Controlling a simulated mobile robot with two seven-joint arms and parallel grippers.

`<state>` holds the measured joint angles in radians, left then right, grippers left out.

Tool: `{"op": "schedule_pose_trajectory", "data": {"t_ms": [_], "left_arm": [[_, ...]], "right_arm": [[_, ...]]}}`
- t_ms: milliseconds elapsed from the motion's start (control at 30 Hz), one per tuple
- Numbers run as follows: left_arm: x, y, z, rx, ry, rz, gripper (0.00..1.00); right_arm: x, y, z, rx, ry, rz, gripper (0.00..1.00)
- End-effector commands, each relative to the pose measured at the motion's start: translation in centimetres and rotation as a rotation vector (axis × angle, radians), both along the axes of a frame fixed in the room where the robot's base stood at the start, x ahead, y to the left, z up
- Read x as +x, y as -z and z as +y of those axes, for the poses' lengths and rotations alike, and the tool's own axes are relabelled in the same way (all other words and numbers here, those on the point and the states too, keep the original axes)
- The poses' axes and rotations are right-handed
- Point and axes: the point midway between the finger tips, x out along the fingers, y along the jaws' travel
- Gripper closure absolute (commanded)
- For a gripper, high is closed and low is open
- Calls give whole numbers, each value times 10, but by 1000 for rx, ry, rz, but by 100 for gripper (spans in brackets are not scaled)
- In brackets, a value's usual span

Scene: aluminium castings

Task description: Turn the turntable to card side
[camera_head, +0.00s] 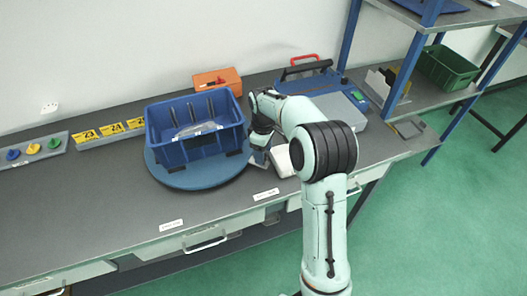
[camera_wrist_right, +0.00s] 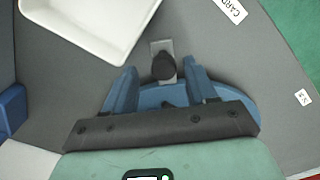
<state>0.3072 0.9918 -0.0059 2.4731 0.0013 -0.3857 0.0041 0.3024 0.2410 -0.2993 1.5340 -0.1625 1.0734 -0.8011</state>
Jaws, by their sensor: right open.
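The blue round turntable (camera_head: 187,180) lies on the grey bench and bears a blue crate (camera_head: 182,155). My right gripper (camera_head: 259,150) is low at the turntable's right edge. In the right wrist view, the open fingers of my right gripper (camera_wrist_right: 160,72) stand either side of a dark knob (camera_wrist_right: 164,66) on a small grey metal tab. Whether they touch the knob I cannot tell. Part of the turntable (camera_wrist_right: 243,95) shows behind the fingers. A label reading CARD (camera_wrist_right: 230,10) is on the bench near its front edge. My left gripper is out of view.
A white tray (camera_wrist_right: 88,22) lies close to the right gripper. An orange box (camera_head: 218,80) and a grey-blue device (camera_head: 340,112) stand behind. Yellow number plates (camera_head: 110,130) are at left. The bench front at left is clear.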

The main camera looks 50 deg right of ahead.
Motion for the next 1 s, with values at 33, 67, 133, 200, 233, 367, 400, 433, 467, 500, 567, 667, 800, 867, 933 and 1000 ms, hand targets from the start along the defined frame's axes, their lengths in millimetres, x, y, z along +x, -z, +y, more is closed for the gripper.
{"op": "schedule_pose_trajectory", "data": {"t_ms": [33,67,133,200,233,367,400,433,467,500,567,667,800,867,933,1000], "left_arm": [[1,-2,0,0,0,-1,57],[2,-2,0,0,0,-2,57],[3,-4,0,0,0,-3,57],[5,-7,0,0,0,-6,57],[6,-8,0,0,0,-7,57],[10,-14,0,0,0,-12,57],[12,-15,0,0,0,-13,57],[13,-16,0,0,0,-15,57],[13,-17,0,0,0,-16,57],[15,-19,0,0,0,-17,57],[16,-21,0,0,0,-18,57],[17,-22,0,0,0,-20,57],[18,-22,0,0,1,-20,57],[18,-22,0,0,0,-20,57],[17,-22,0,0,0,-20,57],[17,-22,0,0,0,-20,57]], "right_arm": [[1,-9,0,-1,0,-4,43],[1,-14,0,-2,0,-6,43],[2,-29,0,-2,0,-7,43],[2,-46,-1,-3,0,-8,43],[2,-53,-1,-3,0,-8,43],[2,-83,-1,-3,0,-7,43],[2,-91,-1,-3,0,-7,43],[2,-96,-1,-4,0,-6,43],[2,-101,-1,-4,0,-6,43],[2,-107,-1,-3,0,-6,43],[2,-115,-1,-3,0,-5,43],[1,-123,-1,-2,0,-3,43],[1,-126,-1,-2,0,-1,43],[0,-126,-1,-2,0,-1,43],[0,-126,-1,-2,0,-1,43],[0,-126,-1,-2,0,-1,43]]}}
